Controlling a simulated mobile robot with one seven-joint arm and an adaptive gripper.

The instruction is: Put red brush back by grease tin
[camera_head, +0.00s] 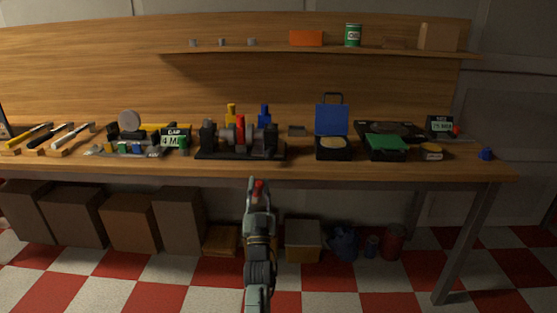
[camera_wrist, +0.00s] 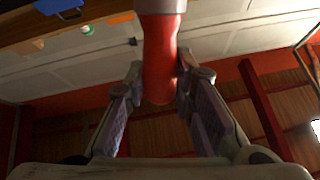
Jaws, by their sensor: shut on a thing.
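My gripper (camera_head: 259,188) is raised in front of the workbench, near the middle of the head view. It is shut on the red brush, whose red tip (camera_head: 259,184) just shows there. In the wrist view the brush's red handle (camera_wrist: 160,55) stands between the two fingers, with a grey band at the top edge. Its bristles are not visible. A low round tin with a yellowish top (camera_head: 430,149) sits at the right of the bench. A green can (camera_head: 353,34) stands on the shelf. I cannot tell from the labels which is the grease tin.
The bench (camera_head: 300,172) holds a dark rotor fixture (camera_head: 240,140), an open blue-lidded case (camera_head: 332,121), a green block (camera_head: 386,142) and a small blue item (camera_head: 486,154). A small sign (camera_head: 439,126) stands behind the round tin. Boxes and cans fill the floor below.

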